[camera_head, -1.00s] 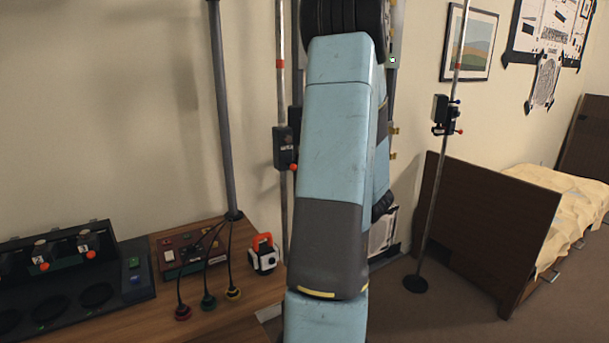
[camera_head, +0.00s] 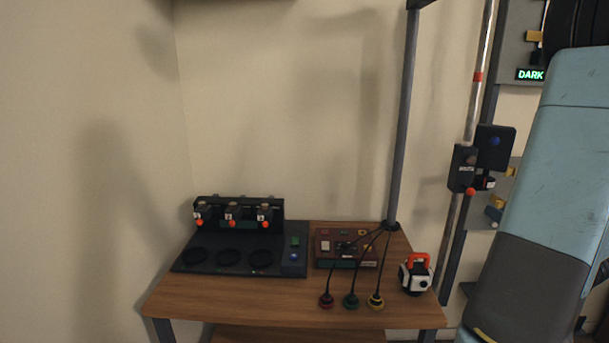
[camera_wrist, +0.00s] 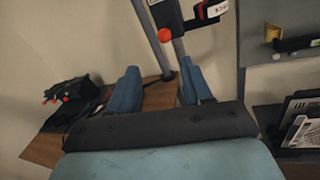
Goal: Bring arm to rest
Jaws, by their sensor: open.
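My gripper (camera_wrist: 158,91) shows in the wrist view, its two blue fingers spread apart with nothing between them. It is open and empty. Beyond the fingers are the corner of a wooden table (camera_wrist: 47,150) and a metal pole. In the head view my light-blue arm fills the right side, and my gripper is not visible there.
The wooden table (camera_head: 200,303) holds a black station (camera_head: 215,262), a red box (camera_head: 345,262), several cables ending in coloured plugs and a white device with an orange handle (camera_head: 416,272). A pole with a dark box (camera_head: 462,168) and a "DARK" display (camera_head: 530,74) stand near my arm.

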